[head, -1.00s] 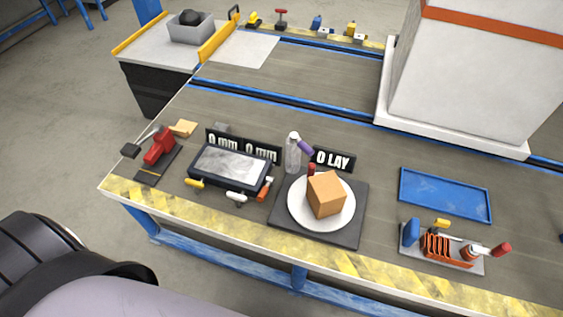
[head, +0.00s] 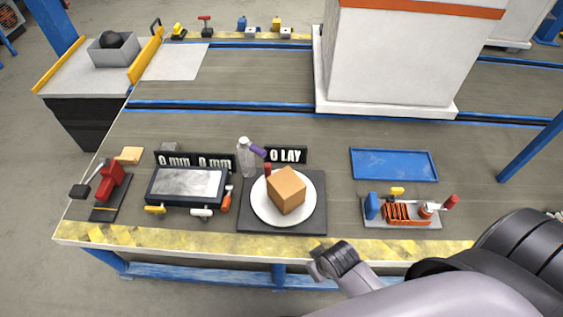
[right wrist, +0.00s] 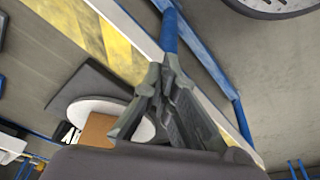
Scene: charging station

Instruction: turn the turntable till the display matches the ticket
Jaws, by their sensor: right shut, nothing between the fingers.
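The turntable is a white round plate (head: 262,207) on a dark square base (head: 316,222). A brown cardboard box (head: 286,191) stands on the plate; it shows partly in the right wrist view (right wrist: 97,130). I cannot make out a ticket. My right gripper (head: 325,266) is in front of the table's front edge, below and apart from the turntable. In the right wrist view its fingers (right wrist: 158,80) are shut and empty. My left gripper is out of view.
Left are a grey-topped black tray (head: 187,184) and a red tool (head: 110,181). Right are an empty blue tray (head: 394,165) and a tool rack (head: 402,212). A white column (head: 400,60) stands behind.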

